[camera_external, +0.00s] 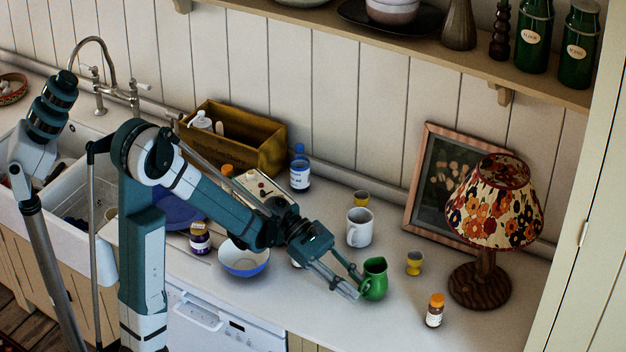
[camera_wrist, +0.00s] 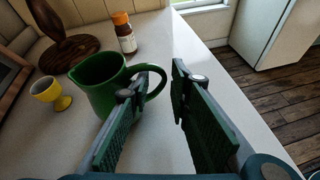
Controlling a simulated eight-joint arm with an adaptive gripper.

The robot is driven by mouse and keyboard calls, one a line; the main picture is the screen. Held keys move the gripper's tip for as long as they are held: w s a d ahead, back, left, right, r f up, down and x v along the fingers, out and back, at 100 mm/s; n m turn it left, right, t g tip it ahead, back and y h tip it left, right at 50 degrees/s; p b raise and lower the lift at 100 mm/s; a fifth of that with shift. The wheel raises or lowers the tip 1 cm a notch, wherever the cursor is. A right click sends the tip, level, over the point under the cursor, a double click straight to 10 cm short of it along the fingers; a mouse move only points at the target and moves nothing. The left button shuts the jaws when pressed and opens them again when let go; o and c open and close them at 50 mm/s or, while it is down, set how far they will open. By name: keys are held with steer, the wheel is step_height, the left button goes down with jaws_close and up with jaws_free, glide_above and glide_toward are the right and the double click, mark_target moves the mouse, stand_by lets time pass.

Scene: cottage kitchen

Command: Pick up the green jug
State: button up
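The green jug (camera_external: 374,279) stands upright on the white countertop near its front edge. In the wrist view the jug (camera_wrist: 98,84) is left of centre, with its handle pointing right. My gripper (camera_external: 357,284) is low at the jug's left side in the external view. In the wrist view my gripper (camera_wrist: 156,84) is open, its two fingers well apart. The handle shows between the fingertips. The left finger overlaps part of the jug and handle; I cannot tell whether it touches them or reaches inside the handle loop.
A yellow egg cup (camera_external: 414,263), an orange-capped bottle (camera_external: 435,310) and a lamp (camera_external: 486,283) stand right of the jug. A white mug (camera_external: 360,228) is behind it, and a blue-and-white bowl (camera_external: 244,260) is to the left. The counter's front edge (camera_wrist: 232,88) is close by.

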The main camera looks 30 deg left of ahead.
steer(key=shift+c, duration=0.5)
jaws_close()
steer(key=shift+r, duration=0.3)
step_height(320, 180, up, 9)
steer(key=p, duration=0.3)
stand_by(1.0)
steer(key=shift+r, duration=0.2)
stand_by(0.6)
